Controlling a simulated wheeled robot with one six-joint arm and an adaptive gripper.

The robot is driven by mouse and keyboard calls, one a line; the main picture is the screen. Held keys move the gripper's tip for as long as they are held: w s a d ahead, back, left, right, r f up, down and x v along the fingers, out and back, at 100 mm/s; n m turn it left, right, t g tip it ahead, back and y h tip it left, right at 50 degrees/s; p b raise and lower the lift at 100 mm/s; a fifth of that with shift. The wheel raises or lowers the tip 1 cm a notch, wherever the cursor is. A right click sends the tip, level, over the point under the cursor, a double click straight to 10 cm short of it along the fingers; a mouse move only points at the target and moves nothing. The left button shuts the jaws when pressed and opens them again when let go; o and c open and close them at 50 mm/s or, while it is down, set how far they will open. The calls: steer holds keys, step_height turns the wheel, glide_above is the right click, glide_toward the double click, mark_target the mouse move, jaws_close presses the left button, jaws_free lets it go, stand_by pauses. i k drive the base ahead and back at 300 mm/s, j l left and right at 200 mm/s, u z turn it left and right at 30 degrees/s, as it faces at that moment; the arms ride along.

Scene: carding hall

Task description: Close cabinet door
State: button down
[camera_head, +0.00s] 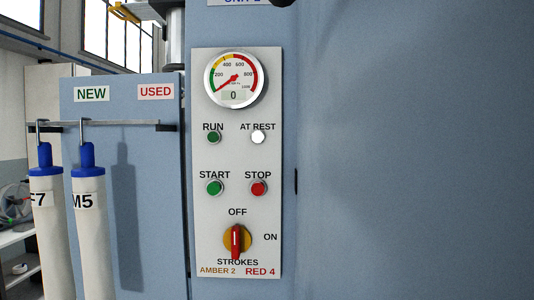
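A large blue-grey panel (415,150) fills the right side of the head view. A white control plate (265,215) is fixed to a blue-grey front at its left. A small dark slot or catch (296,181) shows beside the plate's right edge. I cannot tell whether the large panel is the cabinet door, nor whether a door is open or shut. No door handle is clearly seen. A dark rounded piece (285,2) is cut off at the top edge. My gripper is not in this view.
The plate carries a gauge (235,78) reading 0, a lit AT REST lamp (258,137), green and red buttons, and a red-yellow rotary switch (236,239).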

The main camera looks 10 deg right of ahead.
mark_target(415, 171)
steer(key=j, duration=0.1)
steer(key=k+j+u, duration=0.6)
steer(key=k, duration=0.15)
